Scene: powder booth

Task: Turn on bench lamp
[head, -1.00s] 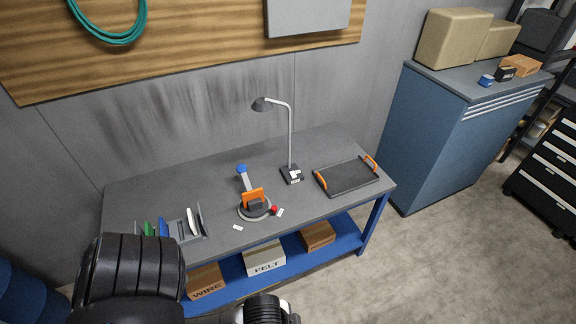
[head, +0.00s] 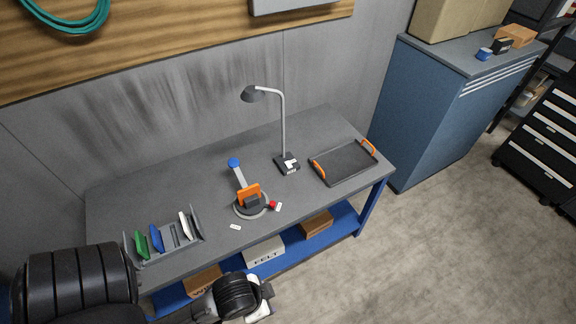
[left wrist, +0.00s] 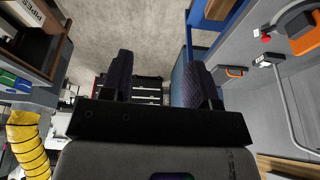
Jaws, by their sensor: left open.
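The bench lamp (head: 283,122) stands upright towards the back of the grey workbench (head: 215,155). It has a dark shade (head: 253,94), a grey bent post and a dark square base (head: 287,165) with a small white switch or label on top. No glow shows at the shade. My left arm comes in from the lower left in the head view, its end near the bench's front edge, well away from the lamp. In the left wrist view my left gripper (left wrist: 158,85) is open and empty, its two dark fingers apart. My right gripper is not in view.
An orange clamp-like fixture (head: 248,195) with a blue knob and red button stands left of the lamp base. A dark tray (head: 343,164) with orange handles lies to its right. A rack (head: 165,235) with coloured items sits at the left.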

